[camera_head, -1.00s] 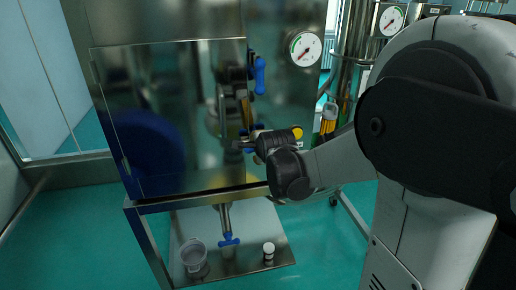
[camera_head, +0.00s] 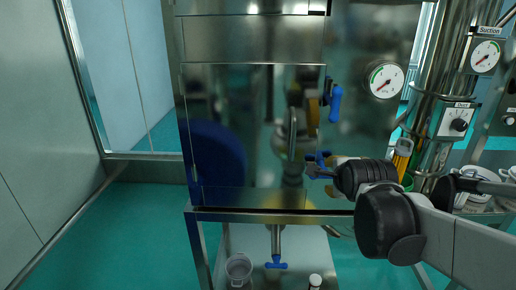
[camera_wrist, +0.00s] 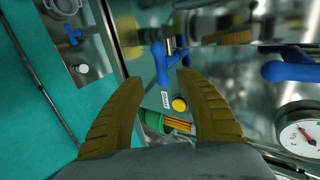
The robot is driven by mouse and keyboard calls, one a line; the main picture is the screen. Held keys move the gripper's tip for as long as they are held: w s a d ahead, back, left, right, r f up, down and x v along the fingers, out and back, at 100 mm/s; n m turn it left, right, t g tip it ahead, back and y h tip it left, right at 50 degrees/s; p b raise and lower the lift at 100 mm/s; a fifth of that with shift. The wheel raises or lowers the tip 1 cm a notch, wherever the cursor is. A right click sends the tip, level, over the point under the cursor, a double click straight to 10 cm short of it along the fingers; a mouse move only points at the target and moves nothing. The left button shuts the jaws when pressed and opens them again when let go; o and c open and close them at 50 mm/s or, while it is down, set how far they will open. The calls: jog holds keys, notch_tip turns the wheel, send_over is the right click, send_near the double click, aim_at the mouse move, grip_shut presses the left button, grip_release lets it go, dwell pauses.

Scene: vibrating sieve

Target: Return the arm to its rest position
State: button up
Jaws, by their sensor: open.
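My arm reaches in from the right in the head view, its black wrist in front of the polished steel cabinet. My gripper (camera_wrist: 161,82) is open in the wrist view, its two yellow-brown ribbed fingers apart with nothing held between them. A blue valve handle (camera_wrist: 163,62) shows just beyond and between the fingertips; I cannot tell whether they touch it. In the head view the gripper end is close to a blue handle (camera_head: 318,160) on the cabinet front and partly hidden by the wrist.
The steel cabinet (camera_head: 240,130) stands straight ahead, with another blue handle (camera_head: 335,103) and a pressure gauge (camera_head: 385,80). A clear cup (camera_head: 238,268) and a small white-capped bottle (camera_head: 315,281) stand on the low shelf. Open green floor (camera_head: 130,230) lies at left.

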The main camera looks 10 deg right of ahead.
jog(key=s+a+f+n+g+y+b, duration=0.1)
jog(key=s+a+f+n+g+b, duration=0.1)
jog(key=s+a+f+n, duration=0.5)
jog(key=s+a+f+n+g+y+b, duration=0.1)
jog(key=s+a+f+n+b, duration=0.3)
jog(key=s+n, duration=0.6)
jog(key=a+f+n+y, duration=0.1)
jog(key=a+f+n, duration=0.1)
jog(key=a+n, duration=0.1)
jog(key=shift+s+a+f+n+g+b, duration=0.2)
jog(key=shift+s+f+n+g+b, duration=0.15)
jog(key=shift+n, duration=0.25)
